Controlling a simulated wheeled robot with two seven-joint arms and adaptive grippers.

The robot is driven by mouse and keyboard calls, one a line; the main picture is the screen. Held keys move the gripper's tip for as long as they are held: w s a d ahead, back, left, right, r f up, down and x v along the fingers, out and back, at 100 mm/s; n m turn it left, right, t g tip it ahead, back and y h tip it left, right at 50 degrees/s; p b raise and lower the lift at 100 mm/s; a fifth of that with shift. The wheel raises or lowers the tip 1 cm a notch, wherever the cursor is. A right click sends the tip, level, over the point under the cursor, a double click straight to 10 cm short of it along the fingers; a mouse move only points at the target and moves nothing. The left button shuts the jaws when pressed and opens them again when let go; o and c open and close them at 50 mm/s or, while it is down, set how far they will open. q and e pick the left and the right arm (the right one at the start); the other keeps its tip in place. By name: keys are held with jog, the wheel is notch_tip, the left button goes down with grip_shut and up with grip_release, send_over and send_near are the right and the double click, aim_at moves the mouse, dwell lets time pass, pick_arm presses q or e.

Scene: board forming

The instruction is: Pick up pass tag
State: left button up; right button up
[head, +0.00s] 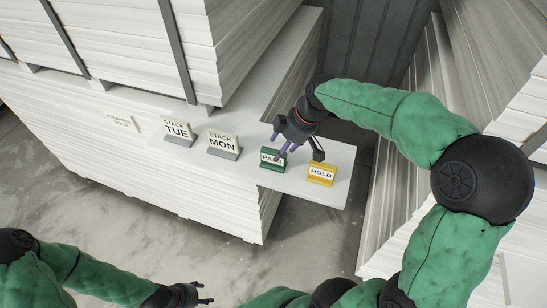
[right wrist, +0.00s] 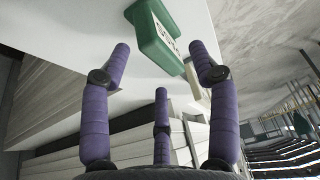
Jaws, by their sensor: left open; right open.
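The green pass tag (head: 270,164) stands on the white board ledge, its white label partly covered by my right gripper's fingers. My right gripper (head: 281,148) is open just above and beside it. In the right wrist view the green tag (right wrist: 150,38) lies beyond and between the spread purple fingers (right wrist: 162,62). I see no clear contact between fingers and tag. My left gripper (head: 205,294) is open and empty, low at the bottom edge of the head view, far from the tag.
The yellow HOLD tag (head: 321,174) stands close to the right of the pass tag. Grey STACK MON (head: 222,146) and STACK TUE (head: 178,132) tags stand to the left. Tall white board stacks (head: 130,45) rise behind; another stack (head: 405,130) is at right. The ledge (head: 335,193) ends just in front.

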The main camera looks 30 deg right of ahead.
aim_at(277, 150)
jog(key=shift+w+f, duration=0.3)
jog(key=shift+f, duration=0.15)
jog(key=x, duration=0.3)
jog(key=p+x, duration=0.1)
jog(key=shift+w+a+f, duration=0.2)
jog(key=shift+w+f, duration=0.05)
jog(key=shift+w, duration=0.15)
jog(key=shift+s, duration=0.1)
jog(key=shift+c, duration=0.3)
grip_shut()
